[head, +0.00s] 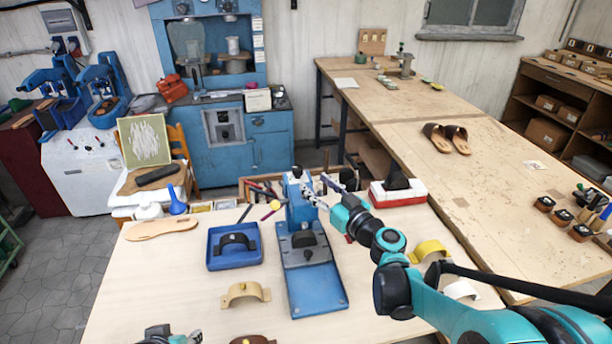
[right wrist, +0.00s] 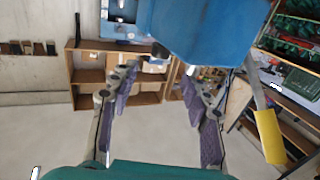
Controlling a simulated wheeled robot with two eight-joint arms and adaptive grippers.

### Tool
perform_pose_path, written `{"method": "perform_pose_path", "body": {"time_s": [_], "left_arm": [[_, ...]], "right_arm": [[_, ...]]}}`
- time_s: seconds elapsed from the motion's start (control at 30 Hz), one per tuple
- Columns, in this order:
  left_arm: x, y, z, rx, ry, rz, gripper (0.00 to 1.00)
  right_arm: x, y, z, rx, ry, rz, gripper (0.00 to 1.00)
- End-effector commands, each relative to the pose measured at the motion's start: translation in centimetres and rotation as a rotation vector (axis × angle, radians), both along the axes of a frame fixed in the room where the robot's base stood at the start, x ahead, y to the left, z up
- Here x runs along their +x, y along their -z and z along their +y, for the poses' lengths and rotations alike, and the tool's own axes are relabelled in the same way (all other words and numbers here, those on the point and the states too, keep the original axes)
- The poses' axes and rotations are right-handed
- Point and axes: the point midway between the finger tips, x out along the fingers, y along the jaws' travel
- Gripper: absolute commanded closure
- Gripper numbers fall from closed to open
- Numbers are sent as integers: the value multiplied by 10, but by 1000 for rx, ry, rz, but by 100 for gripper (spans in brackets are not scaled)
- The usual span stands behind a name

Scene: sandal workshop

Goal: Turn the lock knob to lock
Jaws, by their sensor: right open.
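A blue press (head: 305,262) stands on the pale workbench, with an upright column (head: 296,200) and a flat base plate. My right gripper (head: 314,196) reaches in from the right, its fingers close to the upper part of the column. In the right wrist view the blue body (right wrist: 205,28) fills the top centre, beyond the open fingers (right wrist: 160,100). A small dark part (right wrist: 160,50) shows beside it near the left fingertip; I cannot tell whether it is the lock knob. Whether the fingers touch anything is unclear. My left gripper (head: 168,335) barely shows at the bottom edge.
A blue tray (head: 215,258) with a dark curved piece lies left of the press. A tan curved piece (head: 245,292) and a sandal sole (head: 160,228) lie nearby. A red and white box (head: 398,197) stands behind my right arm. A second table (head: 500,205) adjoins at right.

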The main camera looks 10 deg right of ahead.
Motion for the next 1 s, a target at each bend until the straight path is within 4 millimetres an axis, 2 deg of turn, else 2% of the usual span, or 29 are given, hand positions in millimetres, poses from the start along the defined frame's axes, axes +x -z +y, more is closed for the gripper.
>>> {"method": "perform_pose_path", "body": {"time_s": [0.2,0.53,0.63,0.77,0.87,1.0], "left_arm": [[0,0,0,0,0,0,60],[0,0,0,0,0,0,60],[0,-6,0,0,0,0,60],[0,-28,0,0,0,0,60],[0,-58,0,0,0,0,60],[0,-107,0,0,0,0,60]], "right_arm": [[-21,0,-9,0,1,0,53],[-22,0,-9,0,0,0,52],[-19,-4,-6,-17,-12,3,52],[-5,-18,7,-102,-72,17,52],[14,-33,25,-225,-159,39,52],[41,-46,53,-449,-323,89,52]]}}
